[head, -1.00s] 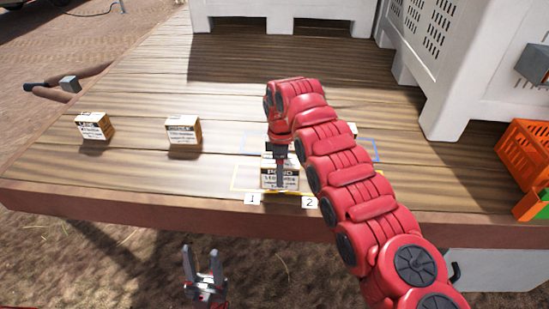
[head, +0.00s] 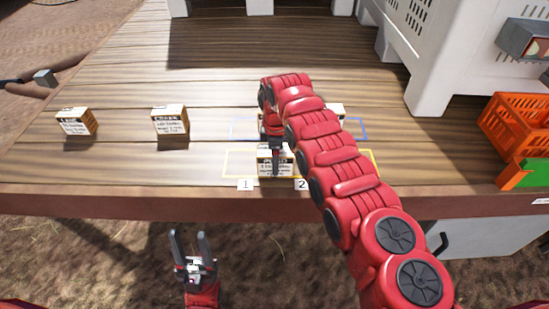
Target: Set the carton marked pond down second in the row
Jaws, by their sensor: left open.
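The pond carton (head: 268,165), a small box with a dark-banded white label, is at the yellow outlined row (head: 229,165) on the wooden deck. It appears between number tags 1 (head: 245,184) and 2 (head: 300,184). My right gripper (head: 275,168) points down at this carton, a dark finger in front of its label. Its jaws are seen edge-on, so I cannot tell whether they grip it or whether the carton touches the deck. My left gripper (head: 188,240) is open and empty, fingers up, in front of the deck edge. My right arm hides the row's right part.
Two other labelled cartons stand left on the deck: one far left (head: 76,122), one nearer (head: 170,120). Another carton (head: 337,110) is partly hidden behind my arm at the blue outline (head: 357,124). An orange crate (head: 510,125) is at right; white bins (head: 440,60) stand behind.

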